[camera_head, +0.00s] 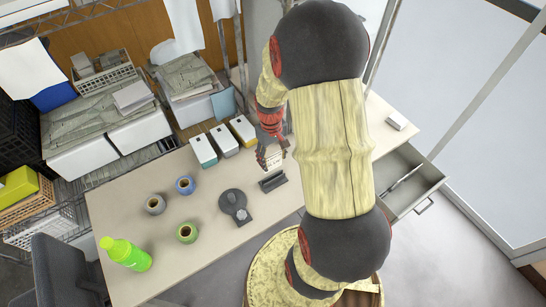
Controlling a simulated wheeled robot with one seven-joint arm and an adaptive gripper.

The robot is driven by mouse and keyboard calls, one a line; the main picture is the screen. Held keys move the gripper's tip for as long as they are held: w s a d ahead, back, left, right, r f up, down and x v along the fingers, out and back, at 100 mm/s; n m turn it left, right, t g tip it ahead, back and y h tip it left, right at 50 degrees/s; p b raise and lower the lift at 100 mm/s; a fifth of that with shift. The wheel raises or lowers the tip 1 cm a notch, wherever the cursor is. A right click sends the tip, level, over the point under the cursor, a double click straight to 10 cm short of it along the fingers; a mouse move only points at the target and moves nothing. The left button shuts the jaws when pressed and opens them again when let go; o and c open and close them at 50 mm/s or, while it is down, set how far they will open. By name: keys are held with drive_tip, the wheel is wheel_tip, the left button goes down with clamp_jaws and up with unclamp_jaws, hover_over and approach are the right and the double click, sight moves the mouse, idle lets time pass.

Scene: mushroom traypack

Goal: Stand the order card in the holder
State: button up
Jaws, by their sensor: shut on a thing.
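My gripper (271,158) is above the table, towards its back edge. It is shut on a small pale card (274,160), taken to be the order card, which hangs below the fingers. The card is partly hidden by the fingers. The dark, low holder (273,181) lies on the table just below the gripper in the picture. A small gap shows between the card and the holder; its height above the table is hard to tell. No card shows standing in the holder.
Three white-and-coloured boxes (223,140) stand left of the gripper. An open drawer (409,186) juts out at the right. The table's middle front (215,250) is clear.

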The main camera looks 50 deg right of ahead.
sight(273, 166)
drive_tip(key=shift+f+b, duration=2.45)
drive_tip(key=shift+f, duration=0.65)
drive_tip(key=shift+f+b, duration=0.55)
drive_tip(key=shift+f, duration=0.8)
drive_tip(key=shift+f, duration=0.2)
drive_tip(key=o, duration=0.8)
drive_tip(key=shift+r, duration=0.1)
drive_tip(key=r, duration=1.1)
drive_tip(key=shift+w+r, duration=0.4)
